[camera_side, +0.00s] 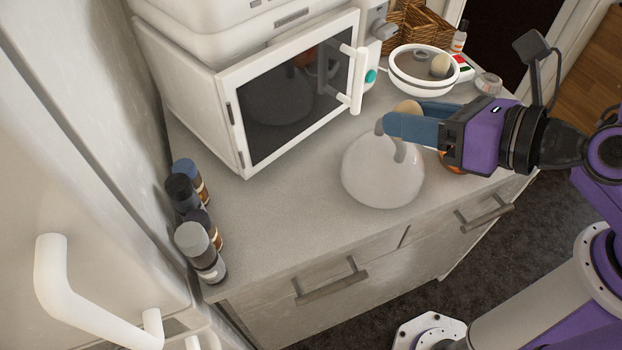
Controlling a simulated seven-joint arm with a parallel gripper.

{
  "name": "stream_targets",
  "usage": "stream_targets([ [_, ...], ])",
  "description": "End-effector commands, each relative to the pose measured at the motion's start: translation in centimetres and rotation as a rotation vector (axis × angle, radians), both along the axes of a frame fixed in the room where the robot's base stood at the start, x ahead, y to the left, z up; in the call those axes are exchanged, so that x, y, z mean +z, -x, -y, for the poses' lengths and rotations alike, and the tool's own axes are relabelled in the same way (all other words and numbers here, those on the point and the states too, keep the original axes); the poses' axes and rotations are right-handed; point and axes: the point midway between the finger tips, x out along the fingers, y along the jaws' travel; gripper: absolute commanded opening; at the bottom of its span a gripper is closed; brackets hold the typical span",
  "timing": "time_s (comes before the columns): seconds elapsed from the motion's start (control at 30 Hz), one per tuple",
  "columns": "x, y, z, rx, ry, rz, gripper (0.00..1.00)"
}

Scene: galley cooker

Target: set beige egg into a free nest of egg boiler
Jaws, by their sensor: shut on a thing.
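My gripper (392,127) has blue fingers and reaches in from the right, above the counter. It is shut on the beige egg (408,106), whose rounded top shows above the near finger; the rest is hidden. A pale, glossy dome (383,182) with a curved grey handle sits below the fingertips. The near finger overlaps the handle in the picture; I cannot tell whether they touch. A white round vessel with a dark band (405,86) stands behind the gripper, with another beige egg-like thing (440,66) in it. I cannot tell for certain which is the egg boiler.
A white oven with a dark glass door (290,100) stands behind left. Several small jars (200,250) stand at the left. A wicker basket (425,28) and a small bottle (459,37) are at the back. An orange thing (452,165) is partly hidden. The counter's front left (290,230) is clear.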

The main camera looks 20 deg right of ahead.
Motion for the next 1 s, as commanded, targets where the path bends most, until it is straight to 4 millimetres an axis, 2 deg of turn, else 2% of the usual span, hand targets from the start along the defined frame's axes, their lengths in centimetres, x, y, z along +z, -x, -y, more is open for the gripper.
stream_targets([
  [0.03, -0.2, 0.7, -0.5, 0.021, 0.003, 0.001, 0.28],
  [0.5, -6.6, 0.4, -0.2, 0.010, 0.008, 0.002, 0.28],
  [0.73, -8.2, 0.2, -0.3, 0.009, 0.002, 0.001, 0.28],
  [0.87, -9.0, -0.7, -1.3, 0.006, 0.001, 0.000, 0.28],
  [1.0, -10.3, -2.6, -3.3, 0.004, 0.001, -0.001, 0.28],
])
